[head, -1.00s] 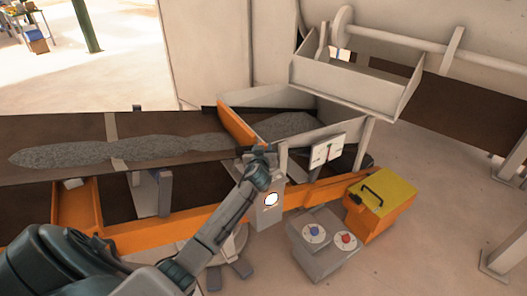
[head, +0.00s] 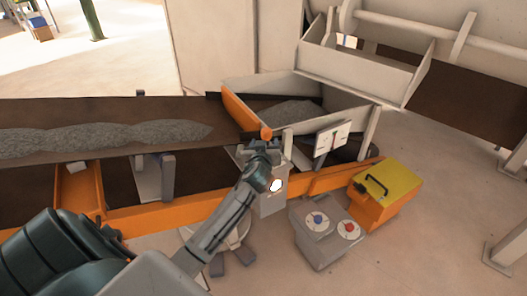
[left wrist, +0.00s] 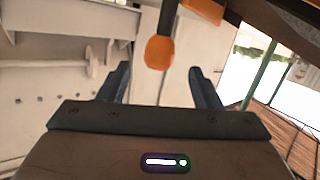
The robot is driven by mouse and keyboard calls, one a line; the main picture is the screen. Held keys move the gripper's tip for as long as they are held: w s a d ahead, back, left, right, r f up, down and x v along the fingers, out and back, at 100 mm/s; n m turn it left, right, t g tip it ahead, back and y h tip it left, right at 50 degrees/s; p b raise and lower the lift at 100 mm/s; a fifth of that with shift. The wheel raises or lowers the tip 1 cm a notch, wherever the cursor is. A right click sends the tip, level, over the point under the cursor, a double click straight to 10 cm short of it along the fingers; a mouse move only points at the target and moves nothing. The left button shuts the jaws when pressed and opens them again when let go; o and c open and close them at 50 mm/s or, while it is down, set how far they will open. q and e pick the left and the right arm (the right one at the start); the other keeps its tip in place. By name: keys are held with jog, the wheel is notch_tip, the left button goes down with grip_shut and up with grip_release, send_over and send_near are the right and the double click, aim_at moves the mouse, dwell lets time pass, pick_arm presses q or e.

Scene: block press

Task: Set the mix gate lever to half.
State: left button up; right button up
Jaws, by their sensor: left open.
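The mix gate lever's orange knob (head: 266,133) shows at the front corner of the pale hopper. It also shows in the left wrist view (left wrist: 160,52), hanging at the end of its shaft. My left gripper (head: 260,147) is just below the knob in the head view. In the left wrist view my left gripper (left wrist: 159,70) is open, with the knob between and slightly beyond its fingertips. I see no grip on it. A white scale plate (head: 332,138) stands right of the lever; its marks are too small to read. My right gripper is not in view.
The hopper (head: 360,115) holds gravel behind the lever. A conveyor belt (head: 60,118) carries gravel on the left. A grey control box (head: 325,245) with blue and red knobs and a yellow-lidded orange box (head: 390,185) stand at the right. Floor is clear beyond them.

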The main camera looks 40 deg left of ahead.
pick_arm(q)
jog(key=shift+b+v, duration=0.3)
jog(key=shift+v, duration=1.3)
jog(key=s+d+f+m+g+h, duration=0.1)
jog(key=s+d+f+m+g, duration=0.15)
jog(key=s+f, duration=0.35)
jog(key=s+d+f+m+g+h, duration=0.1)
jog(key=s+d+f+g+h, duration=0.15)
jog(key=s, duration=0.65)
jog(key=s+d+f+m+g+h, duration=0.2)
jog(key=s+d, duration=0.3)
jog(key=s, duration=0.5)
jog(key=s+d+f+m+g+h, duration=0.1)
jog(key=s+d+m+g+h, duration=0.3)
jog(key=s, duration=0.6)
notch_tip(320, 180, down, 29)
jog(key=a+n+y, duration=0.2)
jog(key=y, duration=0.1)
jog(key=s+a+f+g, duration=0.1)
jog(key=s+f, duration=1.7)
jog(key=f, duration=0.3)
jog(key=shift+s+a, duration=0.25)
jog(key=shift+s, duration=0.15)
jog(key=shift+f+h, duration=0.1)
jog(key=shift+h, duration=0.15)
